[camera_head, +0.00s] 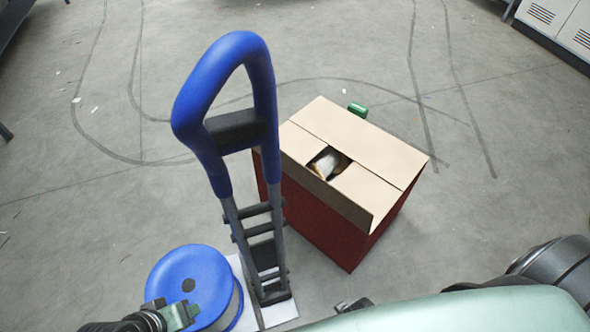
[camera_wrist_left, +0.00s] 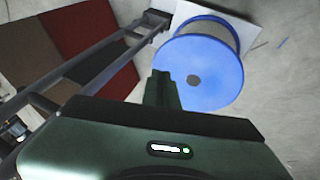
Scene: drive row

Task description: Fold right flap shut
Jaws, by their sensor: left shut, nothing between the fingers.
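A red-sided cardboard box (camera_head: 335,225) stands on the floor at centre right. Its tan top flaps lie mostly across the top: a far flap (camera_head: 350,130), and a near flap (camera_head: 325,195) that slopes over the near side. A small gap between them shows a pale item (camera_head: 327,163) inside. I cannot tell for certain which is the right flap. My left gripper (camera_head: 184,314) is shut and empty, low at the left by a blue spool, away from the box. Its closed fingers also show in the left wrist view (camera_wrist_left: 160,90). My right gripper is not visible.
A hand truck with a blue handle (camera_head: 190,105) stands just left of the box, hiding part of it. A green object (camera_head: 357,109) is behind the box. The floor beyond is open.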

